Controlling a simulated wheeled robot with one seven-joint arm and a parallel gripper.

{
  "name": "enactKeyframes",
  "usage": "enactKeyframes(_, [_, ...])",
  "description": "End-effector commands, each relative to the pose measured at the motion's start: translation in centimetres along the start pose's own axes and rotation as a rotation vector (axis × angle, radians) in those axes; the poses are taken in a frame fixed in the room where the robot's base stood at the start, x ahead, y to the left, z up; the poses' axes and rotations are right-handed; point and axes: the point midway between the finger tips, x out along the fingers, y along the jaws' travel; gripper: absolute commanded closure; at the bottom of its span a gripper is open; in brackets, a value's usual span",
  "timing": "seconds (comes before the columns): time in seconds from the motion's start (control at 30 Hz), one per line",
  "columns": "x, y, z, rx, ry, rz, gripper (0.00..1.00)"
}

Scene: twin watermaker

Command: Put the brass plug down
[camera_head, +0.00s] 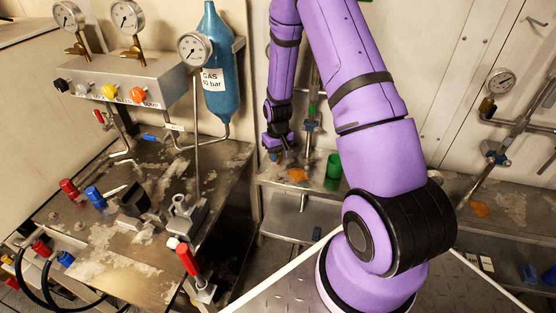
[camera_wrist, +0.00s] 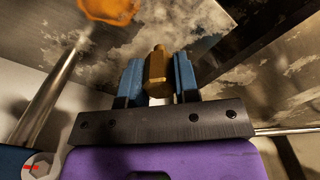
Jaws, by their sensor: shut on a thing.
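My gripper (camera_wrist: 158,80) is shut on the brass plug (camera_wrist: 157,66), which sits between its two blue finger pads in the wrist view. The plug points away from the wrist, toward a worn, stained metal surface (camera_wrist: 205,32). In the head view my gripper (camera_head: 279,155) is at the end of the purple arm, over the left part of the metal bench (camera_head: 320,200) by the back wall. The plug is too small to make out there. I cannot tell whether it touches the bench.
An orange patch (camera_head: 297,174) and a green cup-like piece (camera_head: 334,170) lie right of my gripper. A vertical pipe (camera_head: 309,110) stands close by. The blue gas bottle (camera_head: 220,75) and gauge panel (camera_head: 130,80) are left. The bench farther right has bare room.

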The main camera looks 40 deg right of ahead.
Motion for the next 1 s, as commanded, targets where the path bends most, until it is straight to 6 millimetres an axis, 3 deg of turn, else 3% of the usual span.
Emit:
enactKeyframes(0.2, [2.6,0.0,0.1,0.0,-0.002,0.0,1.0])
enactKeyframes(0.57, [2.8,0.0,0.1,0.0,-0.001,0.0,1.0])
enactKeyframes(0.6, [2.9,0.0,0.1,0.0,0.0,0.0,0.67])
enactKeyframes(0.7, [2.8,0.0,0.1,0.0,0.0,0.0,0.45])
enactKeyframes(1.0, [2.7,0.0,0.1,0.0,0.0,0.0,0.45])
